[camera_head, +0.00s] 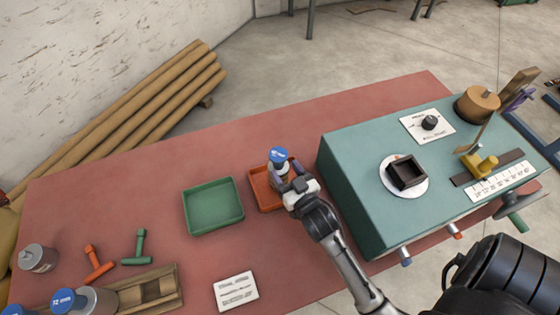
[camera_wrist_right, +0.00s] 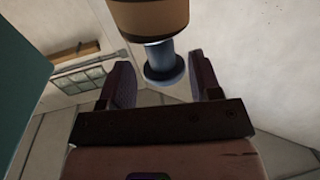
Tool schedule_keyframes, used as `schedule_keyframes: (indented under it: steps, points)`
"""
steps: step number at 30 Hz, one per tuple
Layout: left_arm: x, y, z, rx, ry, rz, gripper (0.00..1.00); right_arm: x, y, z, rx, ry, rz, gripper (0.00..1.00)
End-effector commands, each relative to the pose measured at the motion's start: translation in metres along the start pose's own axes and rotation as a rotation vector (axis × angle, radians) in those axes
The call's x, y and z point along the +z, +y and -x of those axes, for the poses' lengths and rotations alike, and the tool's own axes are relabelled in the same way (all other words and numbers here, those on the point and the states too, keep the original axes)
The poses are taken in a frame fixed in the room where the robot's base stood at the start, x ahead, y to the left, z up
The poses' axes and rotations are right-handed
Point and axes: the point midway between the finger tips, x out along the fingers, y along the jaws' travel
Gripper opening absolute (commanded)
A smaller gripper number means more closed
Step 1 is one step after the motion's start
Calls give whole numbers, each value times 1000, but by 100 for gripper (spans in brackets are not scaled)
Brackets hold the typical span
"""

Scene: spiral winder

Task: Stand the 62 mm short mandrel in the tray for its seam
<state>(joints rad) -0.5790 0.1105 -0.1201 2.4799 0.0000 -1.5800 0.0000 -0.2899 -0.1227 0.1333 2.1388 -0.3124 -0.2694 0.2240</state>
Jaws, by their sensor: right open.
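A short mandrel (camera_head: 277,157) with a blue top stands upright in the orange-red tray (camera_head: 262,203); its label is too small to read surely. My right gripper (camera_head: 291,182) is open at the mandrel's near right side. A green tray (camera_head: 213,207) lies to the left and is empty. My left gripper is not in view.
The teal winder table (camera_head: 345,190) rises close to the right of the orange-red tray. At lower left lie a red (camera_head: 96,264) and a green (camera_head: 138,247) T-handled tool, a wooden rack (camera_head: 165,289), other mandrels (camera_head: 38,258) and a printed card (camera_head: 236,291). The red bench is clear behind the trays.

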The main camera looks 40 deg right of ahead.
Motion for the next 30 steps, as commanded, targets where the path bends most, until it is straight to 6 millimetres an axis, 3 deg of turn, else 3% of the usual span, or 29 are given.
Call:
schedule_keyframes:
  steps: [3,10,22,26,30]
  points:
    - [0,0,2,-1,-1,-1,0,0,0,24,1,-4,0,58]
    - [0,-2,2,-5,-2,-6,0,1,0,58,1,-3,0,58]
    - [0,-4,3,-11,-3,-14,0,2,0,78,-2,-18,2,58]
    - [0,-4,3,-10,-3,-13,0,13,-2,80,-17,-131,11,58]
    - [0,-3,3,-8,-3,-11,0,39,-8,95,-64,-374,39,58]
